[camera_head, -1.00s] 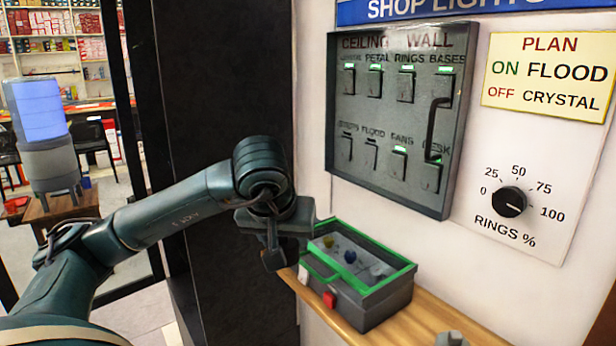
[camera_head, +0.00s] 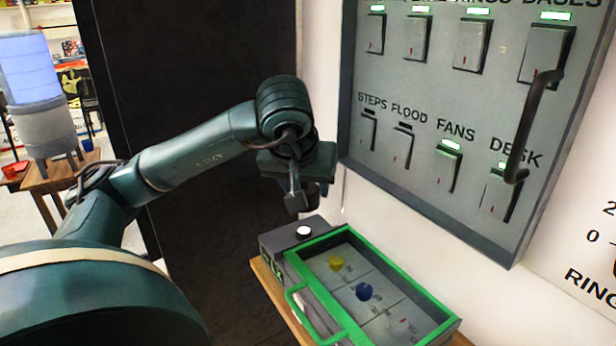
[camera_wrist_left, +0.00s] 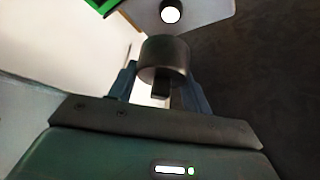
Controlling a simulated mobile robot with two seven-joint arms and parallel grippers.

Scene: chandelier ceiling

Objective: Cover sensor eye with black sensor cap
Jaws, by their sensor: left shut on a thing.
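The black sensor cap (camera_wrist_left: 163,55) is a short dark cylinder held between the fingers of my left gripper (camera_wrist_left: 162,88). In the head view this left gripper (camera_head: 299,203) hangs just above and slightly left of the sensor eye (camera_head: 304,232). The eye is a bright white disc on the grey top at the left end of the green-rimmed box. It also shows in the left wrist view (camera_wrist_left: 170,14), beyond the cap and apart from it. The eye is uncovered. My right gripper is out of view.
A grey switch panel (camera_head: 425,185) with a large handle (camera_head: 532,120) is on the wall to the right. A dark pillar (camera_head: 190,60) stands behind my arm.

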